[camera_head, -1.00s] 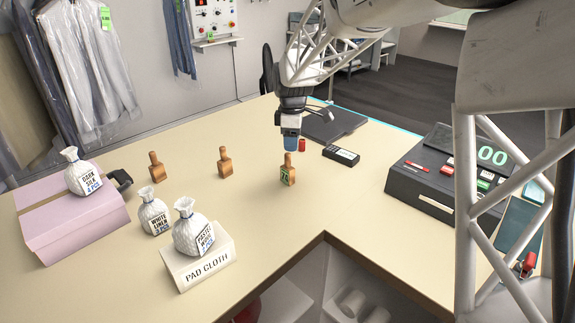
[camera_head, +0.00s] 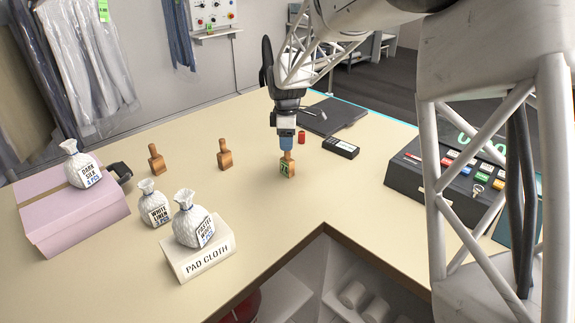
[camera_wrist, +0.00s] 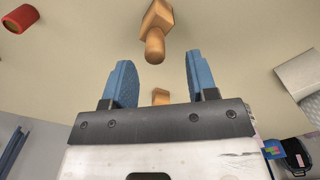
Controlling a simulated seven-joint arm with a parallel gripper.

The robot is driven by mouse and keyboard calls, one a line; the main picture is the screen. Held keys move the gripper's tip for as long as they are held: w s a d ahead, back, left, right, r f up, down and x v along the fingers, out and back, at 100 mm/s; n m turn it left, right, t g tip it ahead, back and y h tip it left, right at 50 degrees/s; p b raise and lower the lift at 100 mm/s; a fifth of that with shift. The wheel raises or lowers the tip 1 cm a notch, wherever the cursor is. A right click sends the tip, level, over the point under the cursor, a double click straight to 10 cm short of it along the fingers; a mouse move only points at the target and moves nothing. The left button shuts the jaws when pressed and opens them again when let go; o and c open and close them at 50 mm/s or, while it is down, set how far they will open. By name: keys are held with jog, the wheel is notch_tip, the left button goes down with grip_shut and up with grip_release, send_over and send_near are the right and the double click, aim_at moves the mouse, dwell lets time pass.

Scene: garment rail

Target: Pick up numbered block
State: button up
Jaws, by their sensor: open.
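A wooden block with an upright knob handle and a green number label (camera_head: 287,168) stands on the counter. My gripper (camera_head: 287,147) points down just above its handle, with blue fingertips; the head view does not show whether they touch it. In the wrist view the open fingers (camera_wrist: 162,80) stand apart with nothing gripped. A wooden block with its knob (camera_wrist: 156,28) lies ahead of the fingertips there, and a piece of another wooden item (camera_wrist: 160,97) shows between the fingers, partly hidden by my gripper. Two similar wooden blocks stand left, one nearer (camera_head: 224,155) and one farther (camera_head: 156,159).
A red cylinder (camera_head: 302,137) and a black device (camera_head: 341,148) sit close to the right of the block. White bags, a pad cloth box (camera_head: 203,262) and a pink box (camera_head: 75,222) stand left. A register (camera_head: 425,195) stands right. The counter before the block is clear.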

aim_at(288, 159)
jog(key=shift+f, duration=0.1)
jog(key=shift+w+d+f, duration=0.1)
jog(key=shift+w+f, duration=0.05)
jog(key=shift+f, duration=1.15)
jog(key=shift+w+d+f, duration=0.1)
jog(key=shift+f, duration=1.15)
grip_shut()
